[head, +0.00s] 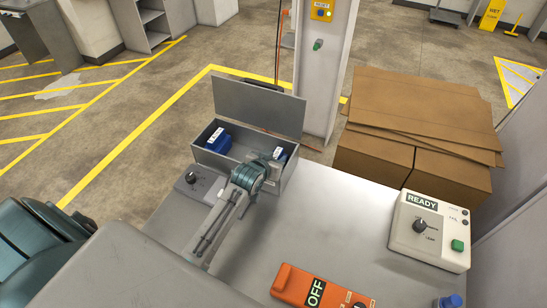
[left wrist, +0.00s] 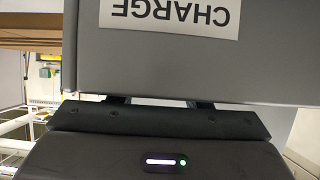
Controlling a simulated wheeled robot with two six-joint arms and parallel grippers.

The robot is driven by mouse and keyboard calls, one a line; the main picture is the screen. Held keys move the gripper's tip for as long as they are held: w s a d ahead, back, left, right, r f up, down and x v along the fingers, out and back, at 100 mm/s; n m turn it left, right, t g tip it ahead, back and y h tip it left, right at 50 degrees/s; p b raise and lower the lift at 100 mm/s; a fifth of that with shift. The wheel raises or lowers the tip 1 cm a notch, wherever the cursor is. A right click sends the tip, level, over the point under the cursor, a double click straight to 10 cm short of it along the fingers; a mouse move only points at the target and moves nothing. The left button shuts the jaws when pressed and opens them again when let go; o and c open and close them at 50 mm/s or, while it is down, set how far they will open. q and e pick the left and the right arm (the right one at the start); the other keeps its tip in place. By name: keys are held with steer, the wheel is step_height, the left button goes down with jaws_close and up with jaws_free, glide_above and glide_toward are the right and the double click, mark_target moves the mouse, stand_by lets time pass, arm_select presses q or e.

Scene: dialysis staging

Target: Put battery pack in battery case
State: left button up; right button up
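The battery case is a grey open box (head: 239,172) with its lid (head: 258,106) raised, at the back of the table. A blue battery pack (head: 219,142) with a white label is in its left part. A second blue piece with a white label (head: 282,153) shows at the right end, beside my left gripper (head: 272,160). My left gripper reaches over the front wall into the right part of the case. Its fingertips are mostly hidden, so I cannot tell whether it holds the second blue piece. The left wrist view shows a grey panel with an upside-down CHARGE label (left wrist: 168,15). My right gripper is out of view.
A small grey knob box (head: 197,186) stands by the case's front left. An orange OFF device (head: 295,284), a white READY box (head: 430,230) and a blue-capped item (head: 449,301) are on the table. Cardboard (head: 420,115) is stacked behind. The table's middle is clear.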

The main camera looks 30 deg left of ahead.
arm_select(q)
steer(key=shift+r, duration=0.2)
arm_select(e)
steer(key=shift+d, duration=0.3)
arm_select(q)
steer(key=shift+s, duration=0.3)
steer(key=b+v, duration=0.2)
steer(key=v, duration=0.9)
steer(key=shift+s+r, duration=0.2)
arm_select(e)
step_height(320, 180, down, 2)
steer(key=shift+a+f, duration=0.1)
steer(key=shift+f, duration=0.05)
arm_select(q)
steer(key=shift+f, duration=0.1)
